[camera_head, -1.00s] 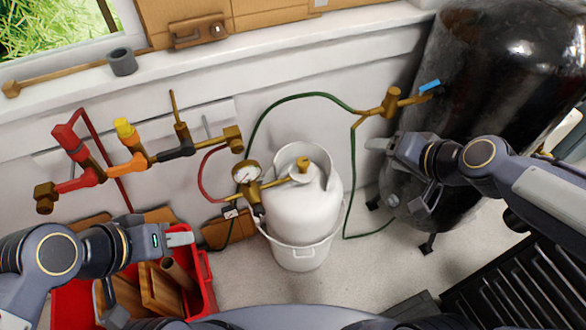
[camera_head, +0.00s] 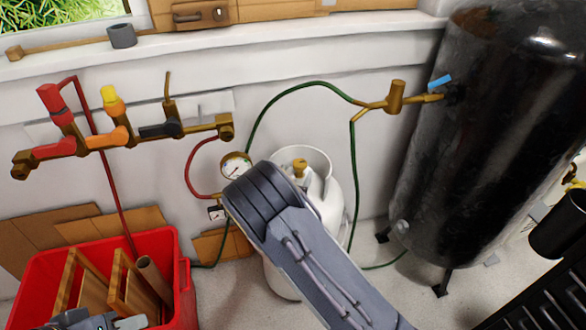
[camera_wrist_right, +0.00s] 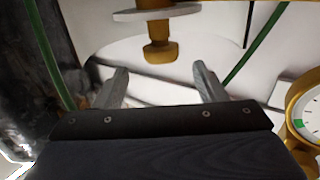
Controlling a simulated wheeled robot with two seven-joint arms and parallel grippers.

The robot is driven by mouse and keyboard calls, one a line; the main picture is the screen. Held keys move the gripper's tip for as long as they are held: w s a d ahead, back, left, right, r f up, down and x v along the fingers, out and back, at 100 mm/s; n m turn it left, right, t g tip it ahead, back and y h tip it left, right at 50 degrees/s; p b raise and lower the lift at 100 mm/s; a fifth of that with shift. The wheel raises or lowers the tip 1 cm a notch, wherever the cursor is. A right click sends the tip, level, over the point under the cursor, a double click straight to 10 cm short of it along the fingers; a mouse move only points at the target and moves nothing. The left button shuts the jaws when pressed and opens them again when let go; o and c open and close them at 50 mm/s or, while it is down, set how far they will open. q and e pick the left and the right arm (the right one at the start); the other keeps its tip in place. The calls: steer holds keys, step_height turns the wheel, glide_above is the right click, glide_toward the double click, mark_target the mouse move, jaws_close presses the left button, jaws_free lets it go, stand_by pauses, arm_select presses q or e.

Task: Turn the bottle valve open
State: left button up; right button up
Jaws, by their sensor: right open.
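The white bottle (camera_head: 325,175) stands by the wall, largely hidden behind my right arm. Its brass valve (camera_head: 299,167) shows at the top, just beyond the arm. In the right wrist view, a brass valve part (camera_wrist_right: 158,50) with a pale disc on it lies ahead of my right gripper (camera_wrist_right: 162,80). That gripper is open, with nothing between its fingers; the valve part is beyond the fingertips. In the head view, the right fingers are hidden. My left gripper (camera_head: 105,321) is partly cut off at the bottom left edge, over the red crate.
A pressure gauge (camera_head: 236,166) is left of the bottle; it also shows close to the right gripper in the wrist view (camera_wrist_right: 306,122). A green hose (camera_head: 312,82) arches behind the bottle. A black tank (camera_head: 480,130) stands right; a red crate (camera_head: 185,280) holds wooden pieces.

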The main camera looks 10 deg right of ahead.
mark_target(301, 159)
steer(key=shift+w+a+f, duration=0.1)
steer(key=shift+f, duration=0.05)
steer(key=shift+w+d, duration=0.2)
steer(key=shift+w, duration=0.05)
steer(key=x, duration=0.6)
steer(key=shift+w+d, duration=0.2)
steer(key=shift+w, duration=0.15)
